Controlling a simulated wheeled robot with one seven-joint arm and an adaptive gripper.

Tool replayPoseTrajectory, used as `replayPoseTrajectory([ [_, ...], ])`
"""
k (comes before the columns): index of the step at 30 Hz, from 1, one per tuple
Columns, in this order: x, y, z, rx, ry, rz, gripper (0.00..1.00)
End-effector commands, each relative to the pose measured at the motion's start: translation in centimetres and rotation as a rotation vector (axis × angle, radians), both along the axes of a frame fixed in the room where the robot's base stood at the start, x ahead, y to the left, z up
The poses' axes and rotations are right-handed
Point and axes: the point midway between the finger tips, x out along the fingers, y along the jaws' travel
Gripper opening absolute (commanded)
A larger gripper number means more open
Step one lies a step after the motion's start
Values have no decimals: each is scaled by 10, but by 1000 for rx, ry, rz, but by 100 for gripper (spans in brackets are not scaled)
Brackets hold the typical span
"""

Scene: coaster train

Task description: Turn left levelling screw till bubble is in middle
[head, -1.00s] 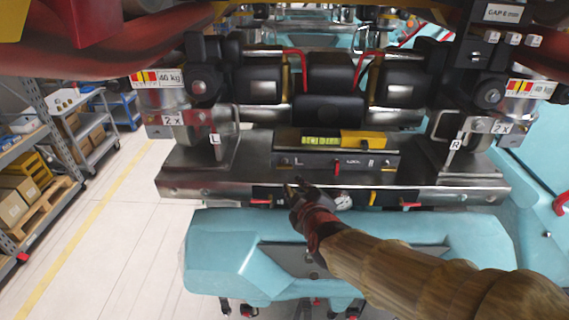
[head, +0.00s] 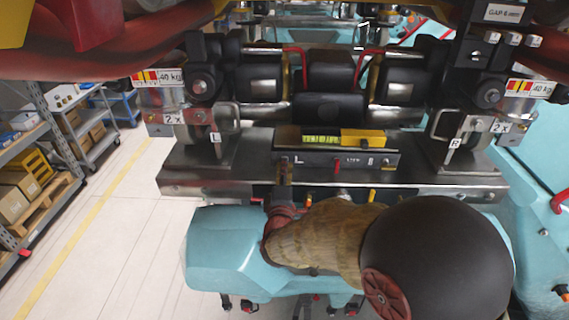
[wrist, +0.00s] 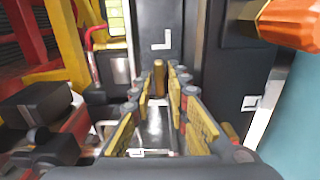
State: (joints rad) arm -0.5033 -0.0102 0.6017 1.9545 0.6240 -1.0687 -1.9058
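The level vial (head: 322,139) is a yellow-green strip on the dark level block (head: 318,158) in the middle of the machine. The bubble's position is too small to tell. My gripper (head: 285,168) is at the left end of this block, below the L mark. In the wrist view, a brass-coloured screw (wrist: 158,78) stands just below an L mark, at the tips of my gripper (wrist: 166,82). The yellow-padded fingers are apart, with a gap between them. I cannot tell if they touch the screw.
An orange knob (wrist: 290,22) is close at upper right there. Black rollers (head: 330,108) lie behind. The floor at left (head: 110,230) is clear.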

Motion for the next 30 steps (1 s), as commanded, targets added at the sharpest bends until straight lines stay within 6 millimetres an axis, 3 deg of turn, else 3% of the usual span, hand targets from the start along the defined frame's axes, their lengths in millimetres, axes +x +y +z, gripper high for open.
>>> replayPoseTrajectory([
  [6,19,-1,0,0,1,0,17],
  [15,21,-1,0,1,1,1,17],
  [24,21,-1,-1,1,1,1,0],
  [30,21,-1,-1,0,2,1,0],
])
